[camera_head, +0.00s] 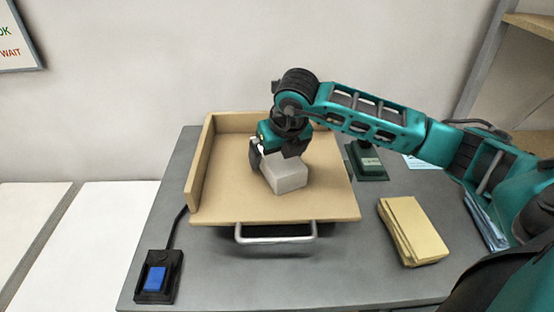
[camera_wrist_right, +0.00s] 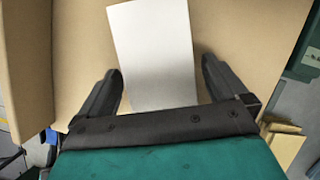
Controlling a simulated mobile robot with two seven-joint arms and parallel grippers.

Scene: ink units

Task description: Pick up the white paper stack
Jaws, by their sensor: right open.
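The white paper stack (camera_head: 287,176) lies on a tan board tray (camera_head: 230,196) in the head view. My right gripper (camera_head: 275,158) is above and behind the stack, pointing down, and hides its far part. In the right wrist view the white stack (camera_wrist_right: 155,50) extends between the two black fingers of the open right gripper (camera_wrist_right: 162,88). A gap shows between each finger and the stack's sides near the tips. I cannot tell how far the fingers are above the tray. My left gripper is not in view.
The tray has raised walls at the left and back, and a metal handle (camera_head: 276,234) at the front. A yellow paper stack (camera_head: 410,230) lies to the right. A blue-button pedal (camera_head: 157,279) is front left. A dark green device (camera_head: 366,162) stands behind right.

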